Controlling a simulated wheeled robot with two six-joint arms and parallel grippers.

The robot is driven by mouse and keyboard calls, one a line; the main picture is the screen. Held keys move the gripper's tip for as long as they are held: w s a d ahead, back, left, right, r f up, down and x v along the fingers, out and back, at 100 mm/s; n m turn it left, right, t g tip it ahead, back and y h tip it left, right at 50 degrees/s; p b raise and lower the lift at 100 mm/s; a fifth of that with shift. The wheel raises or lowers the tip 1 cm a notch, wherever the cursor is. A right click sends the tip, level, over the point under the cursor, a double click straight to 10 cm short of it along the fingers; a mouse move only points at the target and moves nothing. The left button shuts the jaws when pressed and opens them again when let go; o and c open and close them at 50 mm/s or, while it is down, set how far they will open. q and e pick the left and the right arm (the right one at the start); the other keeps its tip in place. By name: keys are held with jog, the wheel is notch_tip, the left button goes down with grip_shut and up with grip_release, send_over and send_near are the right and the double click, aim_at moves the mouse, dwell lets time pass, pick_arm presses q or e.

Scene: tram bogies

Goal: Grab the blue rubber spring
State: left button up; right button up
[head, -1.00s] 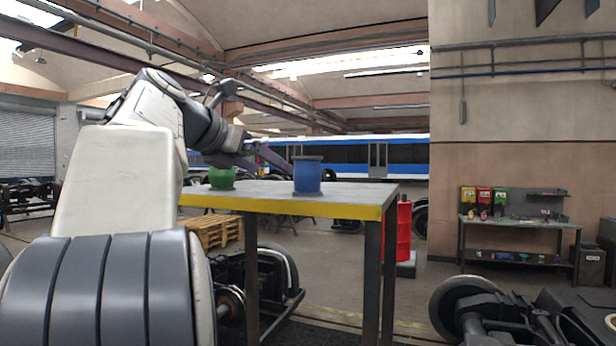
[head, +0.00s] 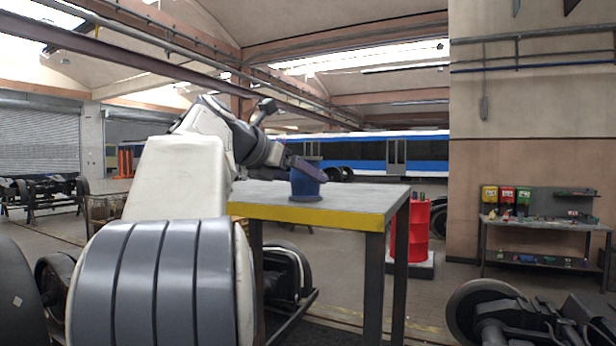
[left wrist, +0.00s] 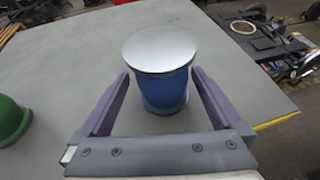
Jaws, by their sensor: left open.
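The blue rubber spring (head: 305,184) stands upright on the table (head: 350,194), near its yellow front edge in the head view. In the left wrist view the blue spring (left wrist: 164,88) has a pale grey round top and stands between the two purple fingers. My left gripper (left wrist: 160,90) is open, with one finger on each side of the spring; gaps show and it is not gripped. In the head view my left gripper (head: 303,166) reaches the spring from the left and partly covers it. My right gripper is not in view.
A green spring (left wrist: 10,120) stands on the table to the left in the left wrist view; my arm hides it in the head view. A red barrel (head: 412,230) stands behind the table. A workbench (head: 545,222) is at the right wall, and wheelsets (head: 490,305) lie at the lower right.

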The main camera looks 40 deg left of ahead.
aim_at(311, 183)
pick_arm(q)
jog(key=p+x, duration=0.1)
jog(key=x, duration=0.3)
jog(key=shift+w+d+f+p, duration=0.15)
jog(key=shift+f+p, duration=0.05)
jog(key=shift+p, duration=0.15)
jog(key=shift+w+f, duration=0.2)
jog(key=shift+w, duration=0.15)
grip_shut()
jog(key=shift+r, duration=0.1)
